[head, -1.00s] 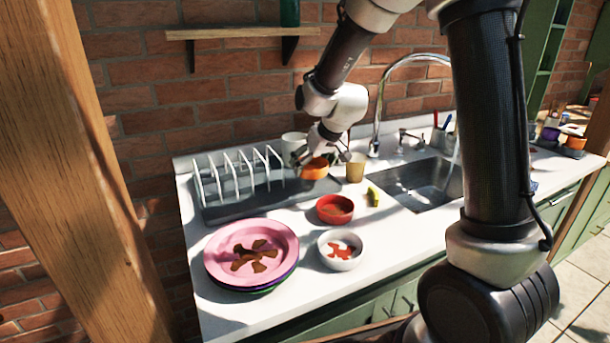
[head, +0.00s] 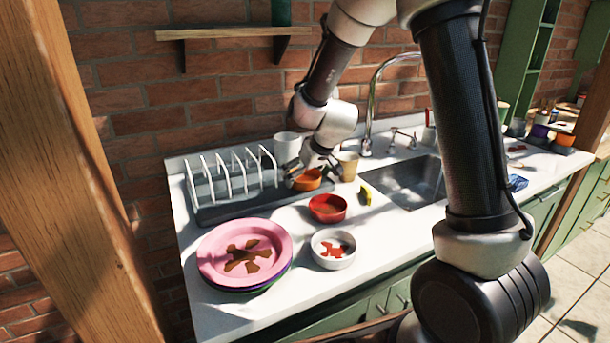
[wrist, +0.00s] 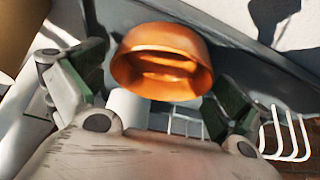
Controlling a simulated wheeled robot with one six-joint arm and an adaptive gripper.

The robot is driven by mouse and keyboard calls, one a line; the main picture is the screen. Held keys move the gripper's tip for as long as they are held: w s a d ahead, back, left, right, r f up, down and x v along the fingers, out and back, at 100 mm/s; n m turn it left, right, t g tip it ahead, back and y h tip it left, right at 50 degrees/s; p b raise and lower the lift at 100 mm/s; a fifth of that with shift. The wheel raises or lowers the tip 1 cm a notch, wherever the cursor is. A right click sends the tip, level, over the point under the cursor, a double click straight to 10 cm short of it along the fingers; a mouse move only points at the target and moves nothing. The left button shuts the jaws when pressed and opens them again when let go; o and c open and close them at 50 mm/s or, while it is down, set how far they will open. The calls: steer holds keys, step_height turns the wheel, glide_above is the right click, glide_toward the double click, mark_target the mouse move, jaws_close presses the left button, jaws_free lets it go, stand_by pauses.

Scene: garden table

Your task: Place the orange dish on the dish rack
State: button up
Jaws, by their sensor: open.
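The orange dish (head: 307,181) is a small bowl at the right end of the grey dish rack (head: 215,211), right of its white prongs. It appears to rest on the rack's flat grey base. My gripper (head: 312,170) is just above and around it. In the wrist view the dish (wrist: 162,62) lies between the two spread fingers of my gripper (wrist: 158,85), with gaps at both sides. The fingers are open. The dish's underside is hidden.
A white mug (head: 287,147) stands behind the dish, and a tan cup (head: 347,165) to its right. A red bowl (head: 328,208), a white bowl (head: 333,250) and stacked plates with a pink one on top (head: 220,262) are in front. The sink (head: 412,183) is at right.

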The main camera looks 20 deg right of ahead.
steer(key=shift+r, duration=0.1)
steer(key=v, duration=1.2)
steer(key=s+d+r+m, duration=0.1)
steer(key=s+d, duration=0.3)
steer(key=s, duration=0.5)
steer(key=s+d+r+m+g+h, duration=0.1)
steer(key=s+d+r, duration=0.2)
steer(key=s, duration=0.6)
steer(key=s+d+r+m+g+h, duration=0.1)
steer(key=s+d+r, duration=0.1)
steer(key=s+d, duration=0.3)
steer(key=s, duration=0.4)
steer(key=shift+s+r, duration=0.3)
steer(key=shift+r, duration=0.1)
